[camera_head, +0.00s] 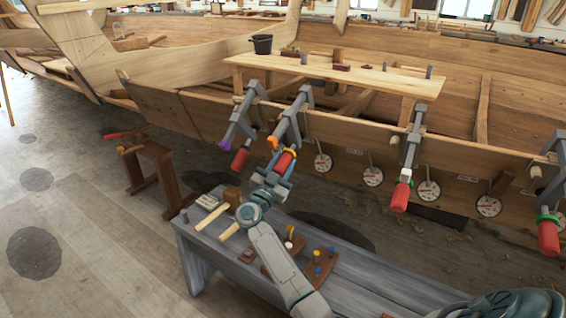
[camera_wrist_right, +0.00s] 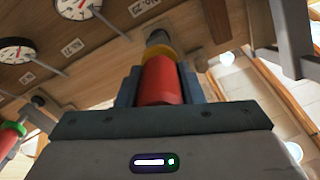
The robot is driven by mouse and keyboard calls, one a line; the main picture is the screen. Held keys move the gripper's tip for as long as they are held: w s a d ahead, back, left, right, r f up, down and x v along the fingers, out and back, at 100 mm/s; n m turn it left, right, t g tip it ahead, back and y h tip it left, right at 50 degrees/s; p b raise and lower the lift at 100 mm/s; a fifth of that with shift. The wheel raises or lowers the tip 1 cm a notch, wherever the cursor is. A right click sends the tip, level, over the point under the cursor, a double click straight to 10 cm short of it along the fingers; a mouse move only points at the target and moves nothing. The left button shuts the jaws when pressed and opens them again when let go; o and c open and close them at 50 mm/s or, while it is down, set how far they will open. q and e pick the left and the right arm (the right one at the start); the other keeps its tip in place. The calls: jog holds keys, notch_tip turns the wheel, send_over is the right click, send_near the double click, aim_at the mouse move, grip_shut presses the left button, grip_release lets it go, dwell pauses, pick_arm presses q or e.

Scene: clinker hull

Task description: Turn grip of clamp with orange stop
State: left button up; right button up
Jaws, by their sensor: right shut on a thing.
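The clamp with the orange stop (camera_head: 272,142) hangs on the hull plank, second from the left in the head view. Its red grip (camera_head: 285,160) has a yellow ring at the upper end. My right gripper (camera_head: 279,173) comes up from below and is shut on this grip. In the right wrist view the red grip (camera_wrist_right: 161,82) sits between the two fingers, the yellow ring beyond it. The fingers hide its sides. My left gripper is not in view.
A clamp with a purple stop (camera_head: 225,145) is close on the left. Clamps with white (camera_head: 403,180) and green (camera_head: 547,219) collars hang to the right. Round dials (camera_head: 373,176) line the plank. A grey bench (camera_head: 365,282) with mallets and small parts stands under my arm.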

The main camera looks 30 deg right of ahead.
jog(key=shift+m, duration=0.8)
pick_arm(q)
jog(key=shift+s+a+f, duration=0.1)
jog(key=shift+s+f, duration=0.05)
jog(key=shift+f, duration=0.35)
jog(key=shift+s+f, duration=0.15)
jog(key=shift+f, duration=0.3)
pick_arm(e)
jog(key=shift+m, duration=0.9)
jog(key=shift+m, duration=0.3)
jog(key=o, duration=1)
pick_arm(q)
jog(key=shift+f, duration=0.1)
pick_arm(e)
jog(key=shift+a+f, duration=0.1)
jog(key=shift+s+a+f, duration=0.15)
jog(key=shift+s+a, duration=0.05)
jog(key=shift+a, duration=0.05)
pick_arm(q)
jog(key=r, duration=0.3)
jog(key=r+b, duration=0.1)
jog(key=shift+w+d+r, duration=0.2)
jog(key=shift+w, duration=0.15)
pick_arm(e)
jog(key=v, duration=1)
